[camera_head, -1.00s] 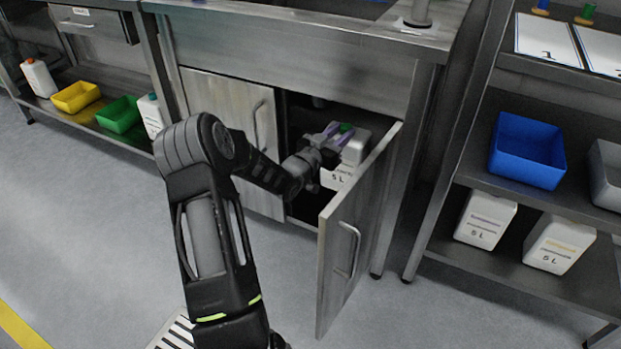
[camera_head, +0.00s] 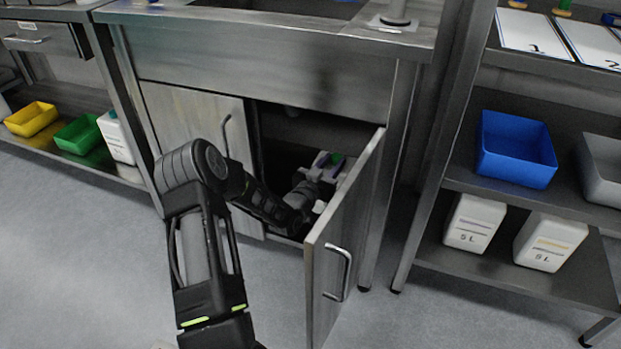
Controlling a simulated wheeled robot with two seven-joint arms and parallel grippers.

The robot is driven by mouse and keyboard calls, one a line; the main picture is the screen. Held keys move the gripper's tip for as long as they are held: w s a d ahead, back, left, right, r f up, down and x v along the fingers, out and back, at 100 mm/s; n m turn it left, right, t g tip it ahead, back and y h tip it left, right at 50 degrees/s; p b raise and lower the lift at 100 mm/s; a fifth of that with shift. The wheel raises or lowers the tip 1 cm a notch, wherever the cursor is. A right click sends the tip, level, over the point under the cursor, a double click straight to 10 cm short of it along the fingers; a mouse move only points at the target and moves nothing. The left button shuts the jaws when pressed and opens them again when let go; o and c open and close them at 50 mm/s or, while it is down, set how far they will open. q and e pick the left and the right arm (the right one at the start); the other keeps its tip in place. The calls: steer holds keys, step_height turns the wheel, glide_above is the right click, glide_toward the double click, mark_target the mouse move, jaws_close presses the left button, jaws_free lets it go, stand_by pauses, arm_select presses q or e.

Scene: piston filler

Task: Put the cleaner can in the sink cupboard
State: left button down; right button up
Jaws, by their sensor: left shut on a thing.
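The cleaner can (camera_head: 319,207) is white with a green cap (camera_head: 337,159). It is inside the dark opening of the sink cupboard (camera_head: 190,125), and the open right door (camera_head: 345,225) hides much of it. My left gripper (camera_head: 329,161) reaches in through the opening and is shut on the can near its cap. Whether the can's base touches the cupboard floor is hidden. The left cupboard door is closed. My right gripper is not in view.
The open door stands close to the right of my left arm. On the right, a rack holds a blue bin (camera_head: 516,150), a grey bin (camera_head: 603,165) and two white cans (camera_head: 474,222). Yellow (camera_head: 31,118) and green (camera_head: 78,134) bins sit on the left shelf.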

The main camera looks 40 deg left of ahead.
arm_select(q)
steer(key=shift+f+b, duration=0.95)
steer(key=shift+f, duration=1.4)
step_height(320, 180, down, 4)
steer(key=shift+r+b, duration=0.15)
steer(key=shift+b, duration=0.8)
steer(key=c, duration=1.1)
jaws_free()
steer(key=shift+f, duration=0.3)
steer(key=shift+o, duration=0.2)
